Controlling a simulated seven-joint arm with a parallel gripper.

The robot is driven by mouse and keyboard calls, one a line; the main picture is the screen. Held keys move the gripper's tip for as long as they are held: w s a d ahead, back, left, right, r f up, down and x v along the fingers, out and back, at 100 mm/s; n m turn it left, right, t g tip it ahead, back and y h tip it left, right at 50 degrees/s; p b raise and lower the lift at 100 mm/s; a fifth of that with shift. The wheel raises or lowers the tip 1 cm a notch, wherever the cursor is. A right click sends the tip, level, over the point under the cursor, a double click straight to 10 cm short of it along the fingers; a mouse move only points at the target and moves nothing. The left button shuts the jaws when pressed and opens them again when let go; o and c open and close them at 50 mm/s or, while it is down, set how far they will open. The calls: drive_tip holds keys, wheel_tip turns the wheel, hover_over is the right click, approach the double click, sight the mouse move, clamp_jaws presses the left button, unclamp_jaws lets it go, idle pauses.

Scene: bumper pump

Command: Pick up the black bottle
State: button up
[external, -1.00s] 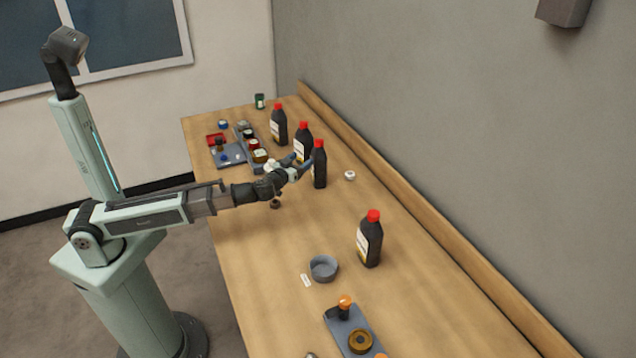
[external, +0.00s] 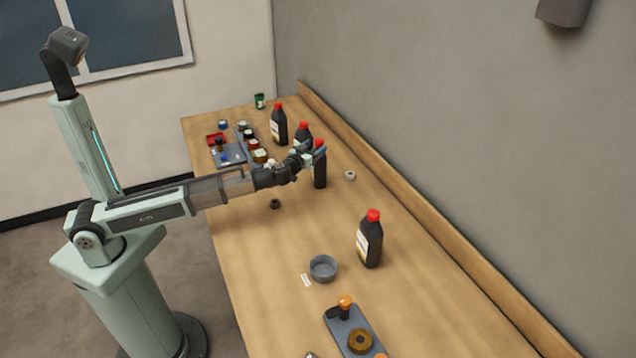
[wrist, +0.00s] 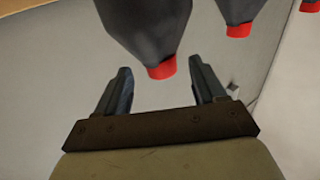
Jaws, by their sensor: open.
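Several black bottles with red caps stand on the table. One black bottle (external: 320,172) stands upright right at my gripper (external: 312,156). In the wrist view my gripper (wrist: 160,88) is open, and that bottle's dark body (wrist: 150,30) and red cap (wrist: 162,69) show upside down between and just beyond the two fingers. I cannot tell whether a finger touches it. A second black bottle (external: 302,132) stands just behind it, and a third (external: 279,125) stands farther back. Another black bottle (external: 370,243) with a white label stands apart, nearer the camera.
Trays with small jars and a red box (external: 215,139) lie to the left of the bottles. A grey bowl (external: 323,268) and a grey tray (external: 350,333) with orange-topped items are near the front. A small white round item (external: 350,175) lies right of the gripper's bottle. A ledge (external: 425,228) runs along the wall.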

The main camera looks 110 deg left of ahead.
sight(316, 143)
drive_tip(key=x, duration=0.4)
drive_tip(key=shift+a, duration=0.1)
drive_tip(key=shift+s, duration=0.1)
drive_tip(key=shift+c, duration=0.3)
clamp_jaws()
idle(0.5)
